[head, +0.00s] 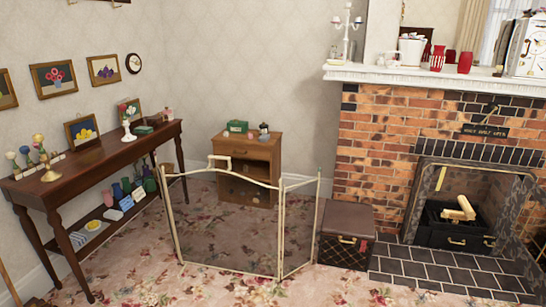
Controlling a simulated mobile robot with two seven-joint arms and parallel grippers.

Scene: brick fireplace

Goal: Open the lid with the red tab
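A brown chest (345,252) stands on the floor just left of the hearth. It has a plain, flat brown lid (348,219), which is shut, and a dark patterned front with a small light fitting near the top edge. Neither of my grippers is in view.
A folding fire screen (225,228) stands on the floral carpet left of the chest. The brick fireplace (385,140) holds a black log box (455,233). A long side table (95,163) lines the left wall. The carpet (350,290) in front is clear.

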